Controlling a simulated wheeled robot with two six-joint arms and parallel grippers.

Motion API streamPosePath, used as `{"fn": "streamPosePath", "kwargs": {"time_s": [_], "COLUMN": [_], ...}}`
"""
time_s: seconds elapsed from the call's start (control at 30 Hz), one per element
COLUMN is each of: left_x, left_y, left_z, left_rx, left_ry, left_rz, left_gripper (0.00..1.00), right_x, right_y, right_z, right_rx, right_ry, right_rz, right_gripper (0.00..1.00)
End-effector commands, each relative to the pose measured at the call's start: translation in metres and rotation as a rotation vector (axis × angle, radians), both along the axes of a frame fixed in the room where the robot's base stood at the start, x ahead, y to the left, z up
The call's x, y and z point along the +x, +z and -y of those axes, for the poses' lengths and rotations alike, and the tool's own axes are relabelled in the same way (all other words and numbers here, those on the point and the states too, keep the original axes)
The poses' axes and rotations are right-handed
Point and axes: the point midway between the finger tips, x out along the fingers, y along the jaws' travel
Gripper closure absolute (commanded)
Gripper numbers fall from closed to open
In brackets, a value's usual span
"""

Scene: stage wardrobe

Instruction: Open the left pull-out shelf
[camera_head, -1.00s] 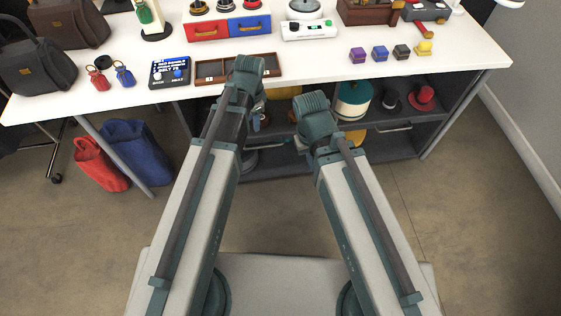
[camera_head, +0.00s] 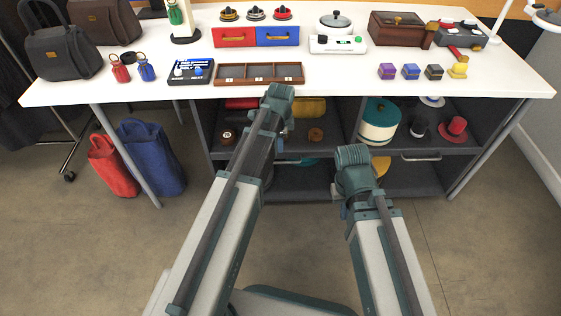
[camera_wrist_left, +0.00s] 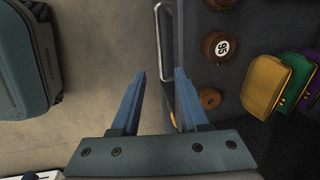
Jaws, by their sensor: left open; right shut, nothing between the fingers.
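The left pull-out shelf (camera_head: 338,143) is a dark board under the table, in the left bay of the cabinet. It carries rolls and pouches and looks pushed in. Its silver bar handle (camera_wrist_left: 158,40) runs along the shelf's front edge in the left wrist view. My left gripper (camera_wrist_left: 161,82) is open and empty; the handle's near end appears between its fingertips, but I cannot tell the depth gap.
The white tabletop (camera_head: 345,82) overhangs the cabinet. The right shelf has its own handle (camera_head: 421,157) and holds hats. A table leg (camera_head: 125,155) and red (camera_head: 112,168) and blue bags (camera_head: 152,158) stand to the left. The floor before the cabinet is clear.

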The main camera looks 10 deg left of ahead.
Motion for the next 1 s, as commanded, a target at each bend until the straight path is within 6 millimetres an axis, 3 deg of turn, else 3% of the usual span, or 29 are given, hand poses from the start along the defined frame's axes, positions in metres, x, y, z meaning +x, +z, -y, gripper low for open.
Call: {"fn": "streamPosePath", "kwargs": {"time_s": [0.7, 1.0], "left_x": [0.018, 0.023], "left_y": [-0.104, -0.125], "left_z": [-0.005, -0.007], "left_rx": [0.000, 0.000], "left_ry": [0.001, 0.001], "left_rz": [0.000, 0.000], "left_gripper": [0.55, 0.55], "right_x": [0.000, 0.000], "right_y": [-0.105, -0.125], "right_z": [-0.002, -0.002], "right_rx": [0.008, 0.007], "right_ry": [0.010, 0.003], "right_rz": [0.002, 0.002], "right_gripper": [1.00, 1.00]}}
